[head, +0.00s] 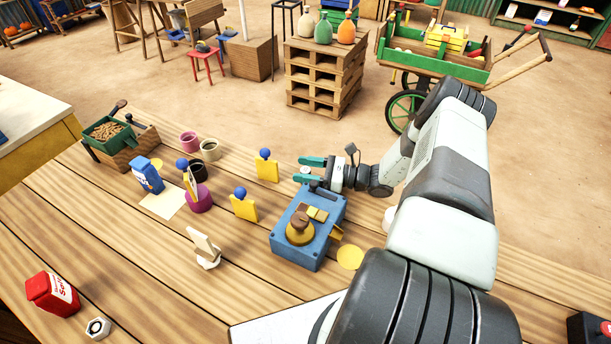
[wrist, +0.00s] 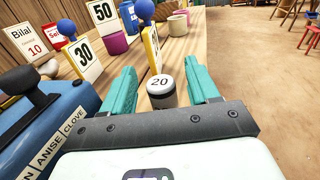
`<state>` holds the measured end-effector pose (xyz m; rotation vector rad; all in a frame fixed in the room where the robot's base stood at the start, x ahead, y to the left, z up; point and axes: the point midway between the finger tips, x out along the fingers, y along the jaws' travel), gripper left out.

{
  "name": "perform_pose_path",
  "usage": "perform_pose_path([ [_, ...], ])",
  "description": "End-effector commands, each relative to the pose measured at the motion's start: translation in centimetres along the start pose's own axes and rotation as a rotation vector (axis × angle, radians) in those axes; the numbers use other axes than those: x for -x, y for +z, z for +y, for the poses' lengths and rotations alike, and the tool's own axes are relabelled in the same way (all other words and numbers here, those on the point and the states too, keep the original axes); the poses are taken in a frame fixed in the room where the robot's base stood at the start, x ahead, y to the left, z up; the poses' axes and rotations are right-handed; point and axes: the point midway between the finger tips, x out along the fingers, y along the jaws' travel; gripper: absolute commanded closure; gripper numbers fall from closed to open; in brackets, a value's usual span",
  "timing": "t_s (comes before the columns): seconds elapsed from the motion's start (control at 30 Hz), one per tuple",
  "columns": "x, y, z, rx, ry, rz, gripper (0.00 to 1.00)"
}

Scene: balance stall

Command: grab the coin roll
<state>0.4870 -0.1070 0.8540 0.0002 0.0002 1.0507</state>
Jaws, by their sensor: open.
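A short upright cylinder with a white top marked 20 and a dark grey lower part, which looks like the coin roll (wrist: 161,86), stands in the wrist view. My gripper (wrist: 160,70) is open, with one teal finger on each side of it and visible gaps to both. In the head view the pale top of the coin roll (head: 305,170) shows between the fingertips of my gripper (head: 301,169), near the table's far edge. Its lower part is mostly hidden there by the near finger.
A blue box with spice names (head: 290,255) stands close by my gripper, left in the wrist view (wrist: 50,120). Yellow number cards with blue knobs (head: 267,168) stand nearby; one card (wrist: 151,45) is just behind the coin roll. Cups (head: 210,150) stand farther left.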

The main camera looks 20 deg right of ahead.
Motion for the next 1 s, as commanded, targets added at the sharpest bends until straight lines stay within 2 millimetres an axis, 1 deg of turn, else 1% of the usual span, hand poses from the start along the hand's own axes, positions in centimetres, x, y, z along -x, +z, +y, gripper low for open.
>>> perform_pose_path([
  [0.07,0.0,0.0,0.0,0.0,0.0,0.0,0.4],
  [0.1,0.1,0.0,0.0,0.0,0.0,0.0,0.43],
  [0.47,0.1,0.0,0.0,0.0,0.0,0.0,0.98],
  [0.5,0.1,0.0,0.0,0.0,0.0,0.0,1.0],
  [0.77,0.1,0.4,-0.1,0.002,0.0,-0.001,1.0],
  [0.87,0.1,1.5,-0.1,0.003,-0.001,-0.002,1.0],
  [1.0,0.1,4.3,-0.1,0.004,0.0,-0.001,1.0],
])
